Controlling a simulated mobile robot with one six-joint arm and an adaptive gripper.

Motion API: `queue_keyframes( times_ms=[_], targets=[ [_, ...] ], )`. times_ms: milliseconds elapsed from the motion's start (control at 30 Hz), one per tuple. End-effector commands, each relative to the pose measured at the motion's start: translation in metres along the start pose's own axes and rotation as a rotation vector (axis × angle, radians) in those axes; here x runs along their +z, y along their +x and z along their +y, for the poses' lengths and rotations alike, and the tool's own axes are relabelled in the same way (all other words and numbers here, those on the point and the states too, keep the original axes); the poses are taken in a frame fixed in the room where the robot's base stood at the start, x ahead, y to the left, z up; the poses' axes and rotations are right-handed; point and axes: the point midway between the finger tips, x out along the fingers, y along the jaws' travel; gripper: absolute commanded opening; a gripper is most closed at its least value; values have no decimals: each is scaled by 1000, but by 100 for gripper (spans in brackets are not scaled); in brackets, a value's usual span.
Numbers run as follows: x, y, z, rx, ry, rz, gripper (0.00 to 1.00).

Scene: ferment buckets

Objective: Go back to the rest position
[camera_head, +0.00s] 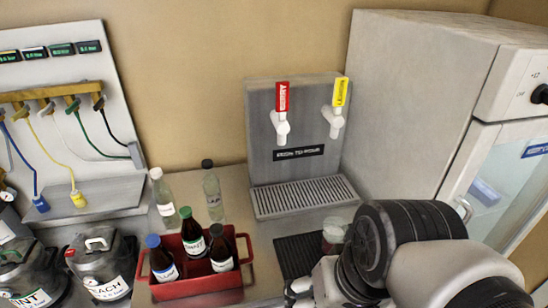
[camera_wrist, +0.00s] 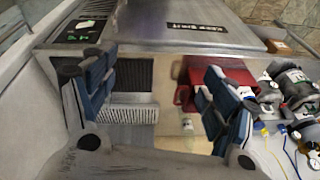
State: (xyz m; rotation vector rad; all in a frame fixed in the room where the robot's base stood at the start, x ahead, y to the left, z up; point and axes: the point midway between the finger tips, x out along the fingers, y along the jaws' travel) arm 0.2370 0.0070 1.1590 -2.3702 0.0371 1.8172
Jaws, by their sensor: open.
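My gripper (camera_wrist: 155,95) shows in the wrist view with its two blue-padded fingers spread wide apart. Nothing is between the fingers; the counter area shows through the gap. In the head view my arm fills the lower right, and it largely hides the gripper there.
A red carrier (camera_head: 205,291) with dark bottles stands on the counter. Two clear bottles (camera_head: 163,197) (camera_head: 212,195) stand behind it. A tap station (camera_head: 295,165), dark mat (camera_head: 290,256), glass (camera_head: 334,233), grey cabinet (camera_head: 420,100) and lidded buckets (camera_head: 100,264) surround my arm.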

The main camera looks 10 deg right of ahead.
Motion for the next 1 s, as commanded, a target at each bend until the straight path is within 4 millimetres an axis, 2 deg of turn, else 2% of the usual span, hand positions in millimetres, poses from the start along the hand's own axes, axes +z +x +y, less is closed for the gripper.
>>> queue_keyframes(
  times_ms=[100,200,1000],
  targets=[
    [-4,-14,3,45,-103,105,78],
    [-7,-19,4,64,-138,144,78],
    [-7,-20,5,68,-142,148,78]
  ],
)
